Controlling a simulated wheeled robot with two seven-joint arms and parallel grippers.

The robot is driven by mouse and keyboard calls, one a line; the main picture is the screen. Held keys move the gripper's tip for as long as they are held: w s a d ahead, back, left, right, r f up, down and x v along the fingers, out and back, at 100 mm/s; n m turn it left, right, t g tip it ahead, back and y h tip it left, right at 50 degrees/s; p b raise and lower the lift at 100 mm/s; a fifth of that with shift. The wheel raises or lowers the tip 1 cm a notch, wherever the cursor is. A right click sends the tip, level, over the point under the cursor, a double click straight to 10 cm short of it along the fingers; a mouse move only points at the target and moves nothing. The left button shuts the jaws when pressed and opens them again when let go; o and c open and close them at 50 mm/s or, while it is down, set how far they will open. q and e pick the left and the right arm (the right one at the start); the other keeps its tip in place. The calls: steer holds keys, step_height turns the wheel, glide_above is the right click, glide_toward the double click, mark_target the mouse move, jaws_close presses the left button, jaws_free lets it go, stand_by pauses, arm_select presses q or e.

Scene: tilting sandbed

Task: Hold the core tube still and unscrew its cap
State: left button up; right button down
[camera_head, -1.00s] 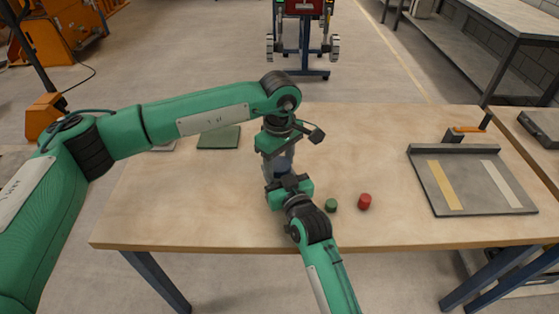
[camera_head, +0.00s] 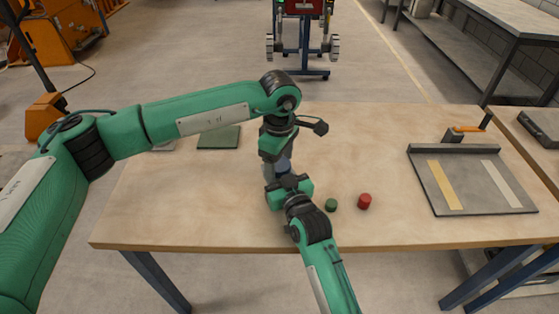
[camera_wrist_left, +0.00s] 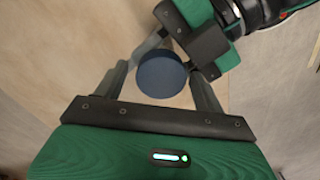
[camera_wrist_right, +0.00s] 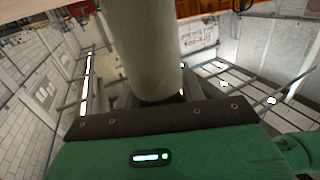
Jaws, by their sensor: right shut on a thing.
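The core tube (camera_wrist_right: 145,50) is a pale grey cylinder, upright on the table side of the right wrist view. My right gripper (camera_head: 287,184) is shut on it from the front. The dark blue round cap (camera_wrist_left: 162,76) shows from above in the left wrist view, and a bit of it shows in the head view (camera_head: 284,166). My left gripper (camera_head: 278,160) points down over the cap. Its fingers stand apart on either side of the cap, with visible gaps. In the head view my grippers hide most of the tube.
A grey tray (camera_head: 468,190) with a yellow and a pale strip lies at the right. A green mat (camera_head: 219,137) lies at the back left.

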arm_select(q)
steer(key=shift+r, duration=2.35)
step_height(320, 180, up, 3)
steer(key=m, duration=0.3)
steer(key=shift+f, duration=0.5)
step_height(320, 180, down, 7)
steer(key=shift+r, duration=0.1)
steer(key=c, duration=1)
steer(key=shift+n, duration=1.5)
